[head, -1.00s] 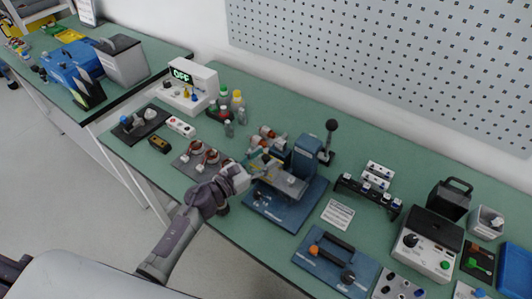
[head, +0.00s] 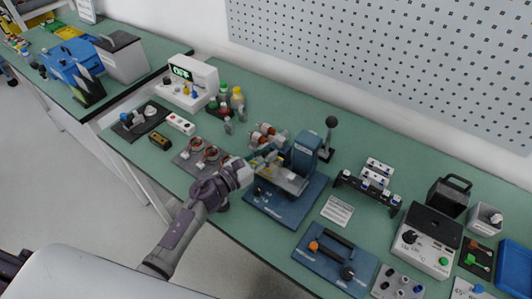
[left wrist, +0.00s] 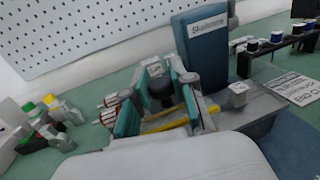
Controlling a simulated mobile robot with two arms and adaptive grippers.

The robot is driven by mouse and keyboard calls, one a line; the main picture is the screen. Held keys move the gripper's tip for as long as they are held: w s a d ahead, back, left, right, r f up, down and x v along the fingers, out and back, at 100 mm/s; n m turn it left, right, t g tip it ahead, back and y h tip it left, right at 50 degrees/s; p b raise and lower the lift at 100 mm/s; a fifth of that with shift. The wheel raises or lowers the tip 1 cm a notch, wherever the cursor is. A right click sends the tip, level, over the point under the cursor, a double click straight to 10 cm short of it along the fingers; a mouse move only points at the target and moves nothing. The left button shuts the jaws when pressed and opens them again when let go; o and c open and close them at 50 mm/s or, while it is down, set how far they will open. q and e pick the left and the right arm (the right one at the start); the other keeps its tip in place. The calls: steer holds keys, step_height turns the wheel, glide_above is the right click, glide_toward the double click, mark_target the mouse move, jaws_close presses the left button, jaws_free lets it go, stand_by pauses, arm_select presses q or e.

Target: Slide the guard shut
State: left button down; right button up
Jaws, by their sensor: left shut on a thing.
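The blue press (head: 306,155) stands on a blue base plate (head: 285,205) at the middle of the bench. Its guard (head: 285,180), a pale panel with a yellow edge, is at the press's left front. The yellow edge also shows in the left wrist view (left wrist: 165,124). My left gripper (head: 263,160) is at the guard. In the left wrist view its two teal-padded fingers (left wrist: 160,108) are around a dark, rounded part beside the yellow edge, shut on it. Most of the guard is hidden behind my gripper. My right gripper is in neither view.
A black-knobbed lever (head: 331,123) stands upright behind the press. Copper-wound stators (head: 205,155) sit on a plate to the left, and red-and-white parts (head: 265,135) stand behind my gripper. A printed card (head: 338,210) lies flat right of the press.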

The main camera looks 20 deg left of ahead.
arm_select(q)
steer(key=s+d, duration=0.1)
steer(key=d, duration=0.1)
steer(key=s+d, duration=0.1)
steer(key=d, duration=0.2)
steer(key=s+d, duration=0.1)
steer(key=d, duration=0.2)
steer(key=shift+d+b, duration=0.15)
steer(key=shift+b, duration=0.15)
steer(key=shift+f, duration=0.1)
steer(key=c, duration=1.3)
jaws_free()
steer(key=o, duration=0.4)
steer(key=shift+s+d, duration=0.1)
steer(key=shift+c, duration=0.2)
steer(key=shift+s+a, duration=0.2)
steer(key=shift+a, duration=0.1)
steer(key=v, duration=1.1)
steer(key=shift+s, duration=0.2)
